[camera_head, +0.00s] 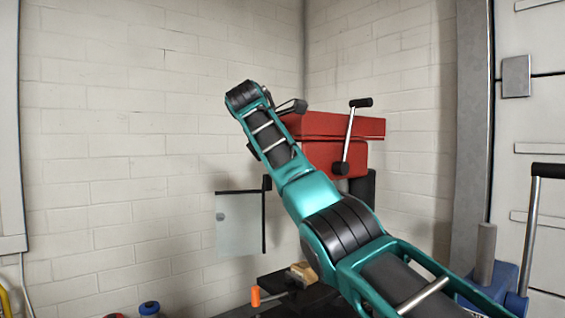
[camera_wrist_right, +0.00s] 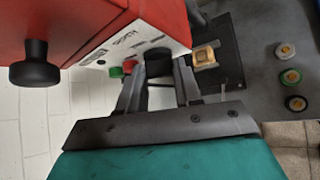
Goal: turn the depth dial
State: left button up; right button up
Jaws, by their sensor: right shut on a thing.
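The red drill press head (camera_head: 330,125) stands against the corner in the head view, partly covered by my right arm. In the right wrist view its red housing (camera_wrist_right: 80,18) fills the top left, with a white labelled panel (camera_wrist_right: 125,40) on one face. My right gripper (camera_wrist_right: 158,76) is shut on a black dial (camera_wrist_right: 158,64) at that panel, one finger on each side of it. Most of the dial is hidden between the fingers. A green button (camera_wrist_right: 116,72) and a red button (camera_wrist_right: 130,66) sit just left of the fingers. My left gripper is in neither view.
A lever with a black grip (camera_head: 360,103) rises from the drill press. A clear guard plate (camera_head: 240,222) hangs left of my arm. A wooden block (camera_head: 304,273) lies below. A blue vise-like tool (camera_head: 505,275) stands at the right. A black knob (camera_wrist_right: 35,68) juts out near the housing.

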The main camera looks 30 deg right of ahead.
jog(key=o, duration=1)
jog(key=shift+o, duration=0.2)
jog(key=v, duration=1.3)
jog(key=shift+b, duration=0.35)
jog(key=shift+d, duration=0.1)
